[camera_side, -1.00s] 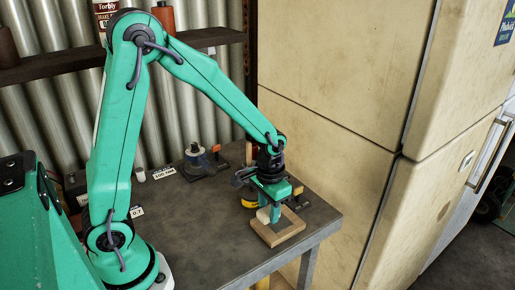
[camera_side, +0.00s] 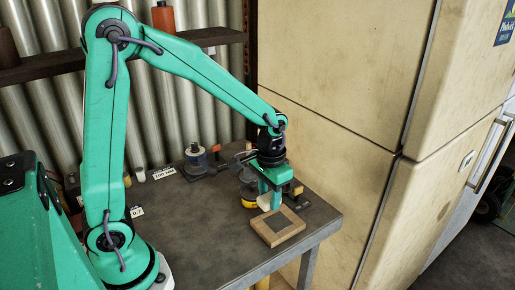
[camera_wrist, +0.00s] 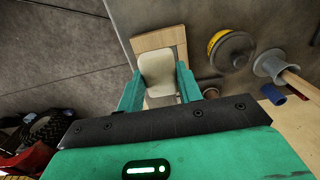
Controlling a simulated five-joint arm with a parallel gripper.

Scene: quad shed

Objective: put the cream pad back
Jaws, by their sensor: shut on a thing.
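The cream pad (camera_wrist: 158,72) is a pale block between the two green fingers of my gripper (camera_wrist: 160,90) in the wrist view. My gripper (camera_side: 271,196) is shut on it, and the pad shows as a pale patch (camera_side: 264,201) in the side view. It is held above the bench, at the far left edge of a square wooden frame (camera_side: 278,238). The frame lies flat near the bench's front right corner, with an opening in its middle. In the wrist view the frame (camera_wrist: 158,40) shows behind the pad, partly hidden by it.
A yellow and grey round thing (camera_wrist: 231,48) and a grey flanged piece (camera_wrist: 270,65) stand close beside the frame in the wrist view. A spool-like thing (camera_side: 197,160) stands farther back. The bench (camera_side: 200,235) is bare left of the frame. A cream cabinet (camera_side: 340,150) stands close behind.

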